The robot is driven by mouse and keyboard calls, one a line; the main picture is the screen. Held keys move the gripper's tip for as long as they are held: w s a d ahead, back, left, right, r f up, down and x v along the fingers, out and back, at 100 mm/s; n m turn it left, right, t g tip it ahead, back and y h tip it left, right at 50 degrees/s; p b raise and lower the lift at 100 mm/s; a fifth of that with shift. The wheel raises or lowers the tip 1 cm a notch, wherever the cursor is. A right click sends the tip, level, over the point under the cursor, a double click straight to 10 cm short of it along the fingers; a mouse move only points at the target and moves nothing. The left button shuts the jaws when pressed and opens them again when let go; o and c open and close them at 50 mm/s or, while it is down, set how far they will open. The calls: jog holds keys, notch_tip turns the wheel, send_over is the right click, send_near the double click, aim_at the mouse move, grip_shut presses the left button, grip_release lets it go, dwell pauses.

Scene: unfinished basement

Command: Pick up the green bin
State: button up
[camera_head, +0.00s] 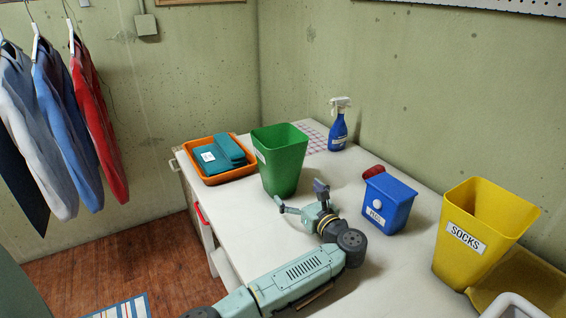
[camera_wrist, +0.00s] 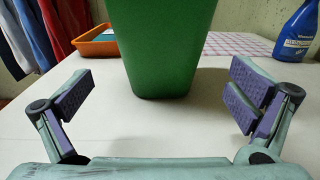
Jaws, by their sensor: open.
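The green bin (camera_head: 281,160) stands upright on the white table, towards its far left part. In the wrist view the green bin (camera_wrist: 167,45) is straight ahead, centred between the fingers and a little beyond them; its top is cut off by the frame. My gripper (camera_head: 301,199) is low over the table, just in front of the bin. In the wrist view my gripper (camera_wrist: 163,98) has its two purple-padded fingers spread wide with nothing between them. I see no contact with the bin.
An orange tray (camera_head: 217,178) with teal items is left of the bin. A blue spray bottle (camera_head: 338,126) stands behind it on the right. A blue box (camera_head: 388,204), a dark red object (camera_head: 373,172) and a yellow "SOCKS" bin (camera_head: 478,232) are to the right. Clothes (camera_head: 62,125) hang left.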

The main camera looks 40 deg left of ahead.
aim_at(281, 175)
jog(key=b+x, duration=0.3)
jog(key=x, duration=0.6)
jog(key=shift+w+a, duration=0.2)
jog(key=shift+a, duration=0.15)
jog(key=shift+c, duration=0.4)
jog(key=c, duration=0.9)
jog(key=shift+o, duration=0.2)
